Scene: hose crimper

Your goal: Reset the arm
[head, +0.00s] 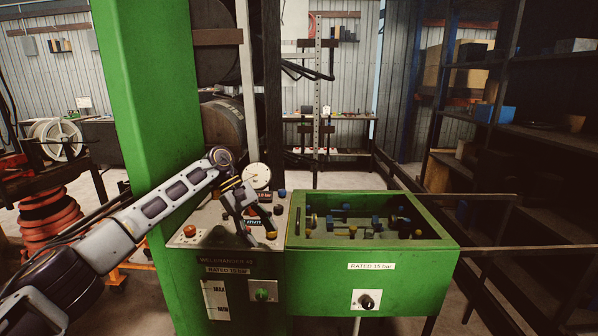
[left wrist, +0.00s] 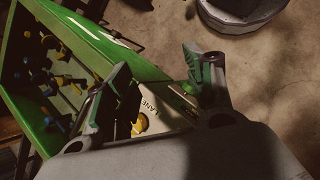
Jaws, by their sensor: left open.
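My left arm reaches in from the left in the head view, and my left gripper (head: 257,228) hangs over the sloped control panel (head: 212,218) of the green machine. In the left wrist view the two fingers of my left gripper (left wrist: 155,84) stand apart with nothing between them. The gripper covers part of the panel. My right gripper is not in view.
A green bin (head: 400,262) with several blue and yellow fittings adjoins the panel on the right. A tall green column (head: 150,95) rises behind my left arm. Dark shelves (head: 530,135) stand at the right.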

